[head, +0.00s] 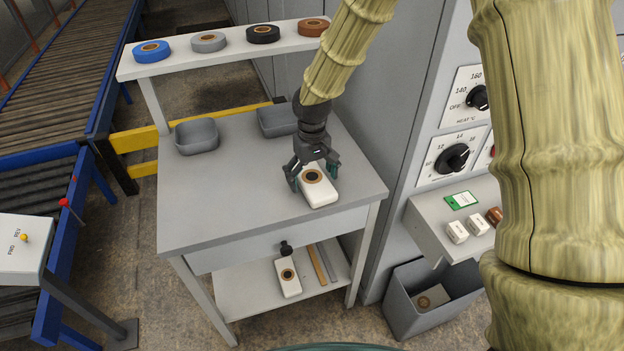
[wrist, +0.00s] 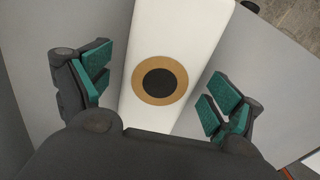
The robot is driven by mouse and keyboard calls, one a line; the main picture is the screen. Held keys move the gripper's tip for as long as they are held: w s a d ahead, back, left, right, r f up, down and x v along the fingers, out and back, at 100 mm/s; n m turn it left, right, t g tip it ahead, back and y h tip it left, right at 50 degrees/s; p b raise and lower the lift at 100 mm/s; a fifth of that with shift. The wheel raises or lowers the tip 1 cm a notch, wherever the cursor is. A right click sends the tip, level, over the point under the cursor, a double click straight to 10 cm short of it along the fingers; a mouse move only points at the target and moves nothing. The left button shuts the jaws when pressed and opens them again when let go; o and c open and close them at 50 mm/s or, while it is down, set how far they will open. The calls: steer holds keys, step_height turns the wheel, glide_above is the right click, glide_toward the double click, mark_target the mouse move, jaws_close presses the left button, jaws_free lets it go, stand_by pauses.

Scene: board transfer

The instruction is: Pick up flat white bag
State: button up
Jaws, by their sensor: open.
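A flat white bag (head: 322,191) with a brown ring and dark centre lies on the grey table (head: 235,205) near its front right. My gripper (head: 313,177) is right above the bag, its fingers apart. In the wrist view the white bag (wrist: 175,60) runs between the green-padded fingers of my gripper (wrist: 160,98), with a gap on each side. The fingers do not touch the bag there. In the head view the gripper hides the bag's far left part.
Two grey bins (head: 197,136) stand at the table's back. Tape rolls (head: 208,42) sit on the shelf above. A similar white item (head: 288,283) lies on the lower shelf. A control panel (head: 455,150) rises at right, above a grey bin (head: 425,300). The table's left front is clear.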

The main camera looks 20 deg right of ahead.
steer(key=shift+c, duration=0.4)
steer(key=c, duration=1)
